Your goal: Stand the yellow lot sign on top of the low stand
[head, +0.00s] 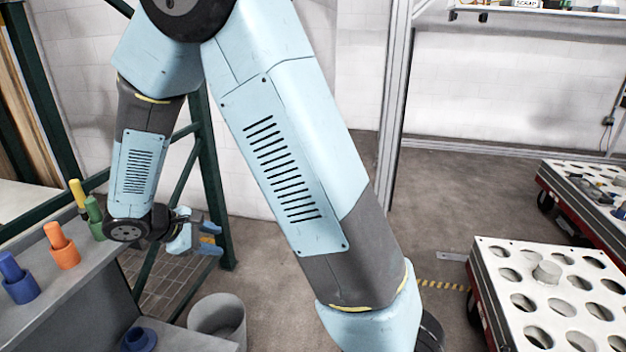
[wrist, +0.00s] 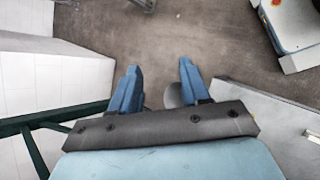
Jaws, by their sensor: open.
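My gripper (head: 217,238) is at the left in the head view, above the floor just off the end of the grey bench. In the wrist view its two blue fingers (wrist: 159,68) are apart, with nothing held between them. A small yellow patch (head: 207,240) shows between the fingers in the head view; I cannot tell what it belongs to. I cannot make out a yellow lot sign or a low stand in either view. My arm hides the middle of the head view.
The grey bench (head: 60,290) holds orange (head: 62,248), blue (head: 17,280), green and yellow handled pieces in a row. A grey bin (head: 217,318) stands on the floor beside it. A white holed cart top (head: 510,300) is at right. A green frame stands behind my gripper.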

